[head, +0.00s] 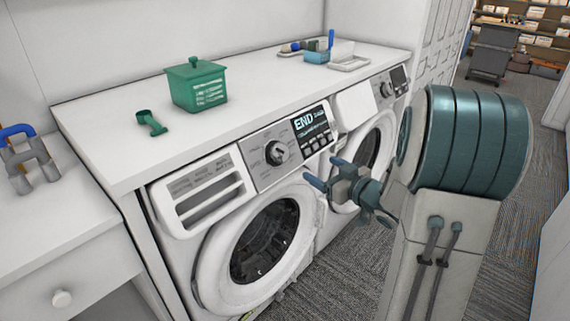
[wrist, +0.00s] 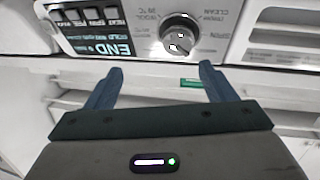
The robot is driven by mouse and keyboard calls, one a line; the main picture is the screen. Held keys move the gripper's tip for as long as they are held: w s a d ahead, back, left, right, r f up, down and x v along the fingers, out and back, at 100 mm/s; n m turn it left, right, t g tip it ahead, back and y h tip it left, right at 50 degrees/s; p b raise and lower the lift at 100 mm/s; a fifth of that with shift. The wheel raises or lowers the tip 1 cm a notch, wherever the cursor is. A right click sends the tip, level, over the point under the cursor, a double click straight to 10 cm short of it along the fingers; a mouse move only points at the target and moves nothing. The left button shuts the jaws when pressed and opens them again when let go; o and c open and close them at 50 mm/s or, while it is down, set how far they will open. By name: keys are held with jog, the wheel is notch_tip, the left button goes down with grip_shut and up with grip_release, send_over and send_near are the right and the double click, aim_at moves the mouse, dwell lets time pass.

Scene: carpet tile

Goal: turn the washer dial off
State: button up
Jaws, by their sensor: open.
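The washer dial (head: 277,152) is a round grey knob on the control panel of the front-left washer (head: 262,243). It also shows in the wrist view (wrist: 179,35), upside down, beyond my fingertips. The display (head: 311,121) right of the dial reads END. My gripper (head: 325,172) is open and empty, in front of the washer and to the right of the dial in the head view. In the wrist view its two blue fingers (wrist: 160,75) stand apart, with the dial ahead between their lines. The fingers do not touch the dial.
A green box (head: 195,85) and a small green scoop (head: 151,122) are on the white counter (head: 255,100). A second washer (head: 374,140) stands to the right. A blue-handled item (head: 28,160) sits on the left cabinet. Carpet (head: 335,265) is clear in front.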

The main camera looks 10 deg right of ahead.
aim_at(284, 156)
jog(key=w+a+y, duration=0.1)
jog(key=w+a, duration=0.1)
jog(key=w, duration=0.1)
jog(key=w+a, duration=0.3)
jog(key=w+a+f+n+y, duration=0.1)
jog(key=w+a, duration=0.2)
jog(key=w, duration=0.1)
jog(key=shift+a+y, duration=0.1)
jog(key=shift+y, duration=0.2)
jog(key=c, duration=1)
